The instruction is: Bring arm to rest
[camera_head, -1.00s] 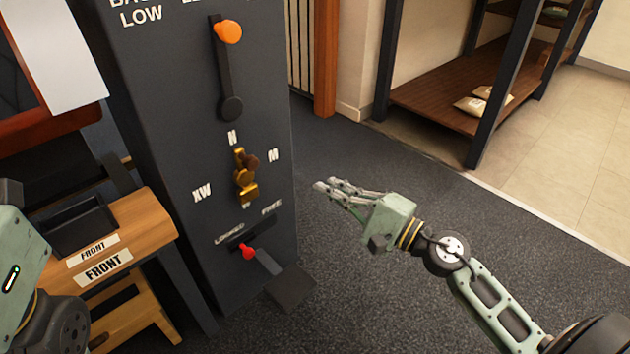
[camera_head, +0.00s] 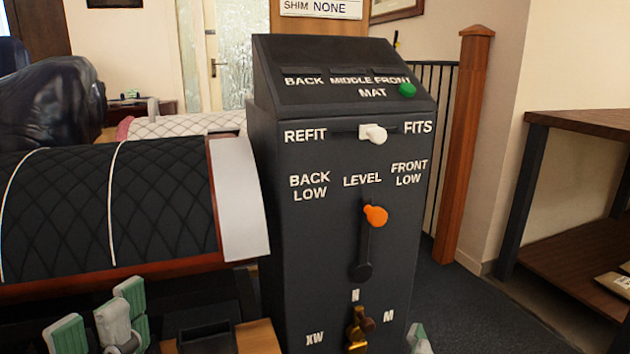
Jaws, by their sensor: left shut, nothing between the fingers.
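My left gripper (camera_head: 98,322) is at the lower left, in front of the quilted black saddle form. It is shut and empty, with green-grey finger pads. At the bottom edge, right of the black control post (camera_head: 290,240), a small pale green tip of my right gripper (camera_head: 418,340) shows; the rest is out of frame. The post carries a green knob (camera_head: 407,90) under FRONT, a white knob (camera_head: 374,134) between REFIT and FITS, an orange-knobbed lever (camera_head: 375,215) below LEVEL, and a brass dial (camera_head: 356,328) among N, M and XW. Neither gripper visibly touches the post.
The quilted black form (camera_head: 110,205) with a white end panel (camera_head: 238,200) stands left of the post. A wooden newel post (camera_head: 463,150) and railing are behind. A dark shelf (camera_head: 570,120) stands at the right. Dark carpet (camera_head: 465,310) is open between post and shelf.

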